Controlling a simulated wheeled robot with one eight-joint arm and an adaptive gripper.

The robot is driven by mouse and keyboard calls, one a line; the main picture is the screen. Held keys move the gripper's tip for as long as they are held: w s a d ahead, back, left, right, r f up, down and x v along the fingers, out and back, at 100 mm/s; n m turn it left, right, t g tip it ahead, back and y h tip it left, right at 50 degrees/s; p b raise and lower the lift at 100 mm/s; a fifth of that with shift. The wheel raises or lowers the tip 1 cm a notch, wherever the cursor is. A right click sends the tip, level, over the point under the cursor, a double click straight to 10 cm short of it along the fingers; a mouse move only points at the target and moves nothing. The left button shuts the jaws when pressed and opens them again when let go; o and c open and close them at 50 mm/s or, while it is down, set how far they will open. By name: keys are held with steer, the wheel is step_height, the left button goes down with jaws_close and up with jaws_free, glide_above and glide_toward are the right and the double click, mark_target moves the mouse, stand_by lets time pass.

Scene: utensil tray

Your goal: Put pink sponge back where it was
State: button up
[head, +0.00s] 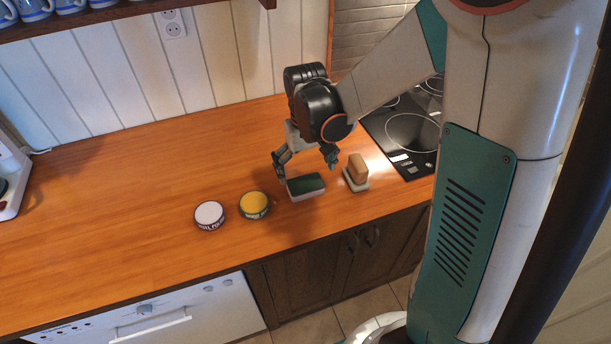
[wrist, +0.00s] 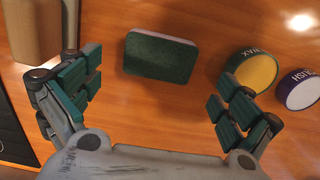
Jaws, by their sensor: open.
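A sponge block (head: 308,192) with a dark green top and a pale side lies flat on the wooden counter. It also shows in the wrist view (wrist: 160,57), where its thin visible edge looks pale pinkish. My gripper (head: 304,165) is open and empty above this sponge, fingers pointing down. In the wrist view the sponge lies between and beyond the two spread fingers (wrist: 156,85), apart from both. No plainly pink face shows.
A yellow-topped tin (head: 254,203) and a white-topped tin (head: 209,214) stand left of the sponge. A black cooktop (head: 405,135) lies to the right, beyond the dish. The counter's front edge is close. The left counter is mostly clear.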

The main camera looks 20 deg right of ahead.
mark_target(306, 183)
steer(key=s+r+t+p, duration=0.1)
steer(key=s+r+t, duration=0.35)
steer(key=r, duration=0.95)
steer(key=s+r+t, duration=0.2)
steer(key=s+r, duration=0.1)
steer(key=s, duration=0.7)
steer(key=shift+s+t, duration=0.2)
steer(key=shift+t, duration=0.15)
